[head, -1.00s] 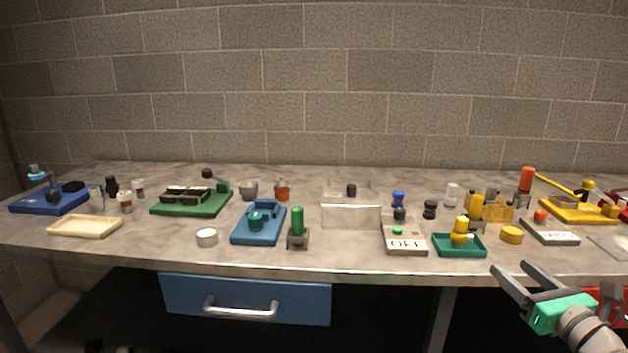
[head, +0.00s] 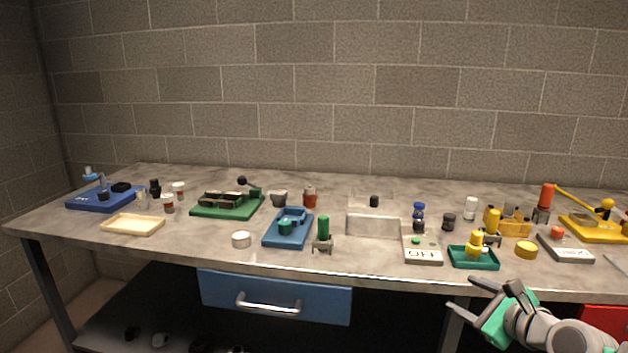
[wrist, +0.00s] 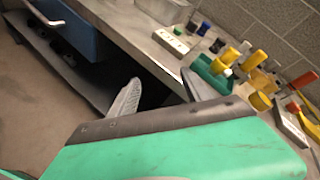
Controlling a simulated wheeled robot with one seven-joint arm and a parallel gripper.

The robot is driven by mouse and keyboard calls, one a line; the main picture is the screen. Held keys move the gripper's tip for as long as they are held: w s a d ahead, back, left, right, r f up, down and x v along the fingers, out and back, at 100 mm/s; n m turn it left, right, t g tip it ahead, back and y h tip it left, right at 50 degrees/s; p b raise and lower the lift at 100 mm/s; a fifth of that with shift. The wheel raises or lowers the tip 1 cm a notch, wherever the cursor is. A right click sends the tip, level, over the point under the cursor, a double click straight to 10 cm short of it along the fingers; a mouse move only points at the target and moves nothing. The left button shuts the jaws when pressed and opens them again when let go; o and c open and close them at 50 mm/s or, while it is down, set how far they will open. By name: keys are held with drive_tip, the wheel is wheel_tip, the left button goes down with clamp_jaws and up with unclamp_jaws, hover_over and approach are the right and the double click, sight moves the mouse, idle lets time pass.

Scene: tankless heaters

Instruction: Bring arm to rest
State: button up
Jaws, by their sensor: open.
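My gripper (head: 478,293) is at the lower right of the head view, in front of the table's front edge and below the tabletop. Its jaws are open and nothing is between them. In the wrist view the two grey fingers of my gripper (wrist: 160,92) stand apart, with the dark space under the table between them. The green gripper body and part of my arm show in the head view. The rest of my arm is cut off at the lower right.
The grey table (head: 345,262) holds several small items. Nearest my gripper are a green tray (head: 487,264) with a yellow part, a grey OFF box (head: 423,257) and a yellow cap (head: 526,250). A blue drawer (head: 330,304) and a red drawer (head: 606,319) hang under the table.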

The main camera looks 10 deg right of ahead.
drive_tip(key=s+a+r+n+g+p, duration=0.2)
drive_tip(key=a+n+g+p, duration=0.55)
drive_tip(key=a+n, duration=0.9)
drive_tip(key=s+a+r+n+g+h+p, duration=0.1)
drive_tip(key=s+a+r+n+g+p, duration=0.1)
drive_tip(key=s+a+n+p, duration=0.5)
drive_tip(key=s+n, duration=0.2)
drive_tip(key=s, duration=0.2)
drive_tip(key=shift+a+r+g+p, duration=0.15)
drive_tip(key=shift+r+g+p, duration=0.2)
drive_tip(key=shift+n, duration=0.25)
